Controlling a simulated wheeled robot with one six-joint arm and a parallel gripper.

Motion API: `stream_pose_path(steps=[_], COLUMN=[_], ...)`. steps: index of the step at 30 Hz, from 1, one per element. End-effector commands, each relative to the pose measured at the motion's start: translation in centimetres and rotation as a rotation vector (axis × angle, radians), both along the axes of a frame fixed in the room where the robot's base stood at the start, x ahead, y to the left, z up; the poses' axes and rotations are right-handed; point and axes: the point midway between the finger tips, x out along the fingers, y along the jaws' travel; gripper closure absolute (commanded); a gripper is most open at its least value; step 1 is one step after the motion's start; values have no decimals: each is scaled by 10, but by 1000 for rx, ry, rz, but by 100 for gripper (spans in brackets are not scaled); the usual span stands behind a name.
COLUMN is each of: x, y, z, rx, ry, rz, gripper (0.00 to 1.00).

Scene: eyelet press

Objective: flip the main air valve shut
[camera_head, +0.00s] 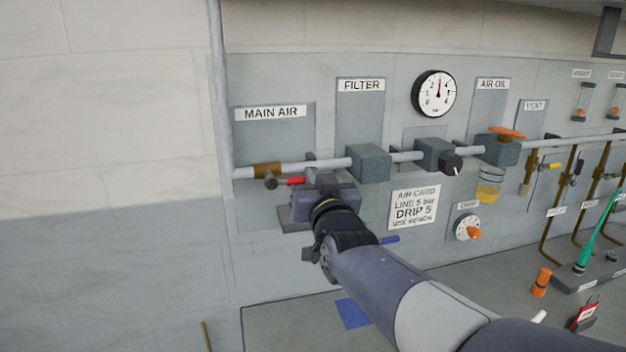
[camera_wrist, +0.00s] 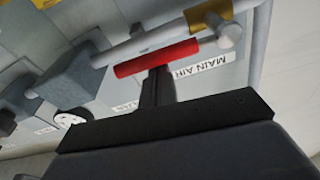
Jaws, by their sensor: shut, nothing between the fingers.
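The main air valve has a brass body (camera_head: 267,165) on the grey pipe under the MAIN AIR label (camera_head: 270,113). Its red lever (camera_head: 296,181) points right from the hub, roughly along the pipe. In the wrist view the red lever (camera_wrist: 150,60) crosses above my fingertips, with the brass body (camera_wrist: 207,13) at upper right. My gripper (camera_head: 312,168) is beside the lever's free end, and its fingers also show in the wrist view (camera_wrist: 157,75). They are shut and empty, tips at or very near the lever; I cannot tell whether they touch it.
The pipe runs right through a filter block (camera_head: 369,163) and a regulator with a black knob (camera_head: 437,156). A gauge (camera_head: 434,93) hangs above. An orange handle (camera_head: 506,133) and an amber bowl (camera_head: 488,190) are farther right. The wall left of the valve is bare.

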Motion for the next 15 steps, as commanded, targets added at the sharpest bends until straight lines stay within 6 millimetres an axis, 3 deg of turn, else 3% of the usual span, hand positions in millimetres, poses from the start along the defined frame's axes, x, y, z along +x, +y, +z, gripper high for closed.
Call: stream_pose_path(steps=[8, 15], x=[0, 0], y=[-1, -2], z=[-13, -30], rx=[103, 301], ry=[21, 61], rz=[1, 2], gripper=[100, 100])
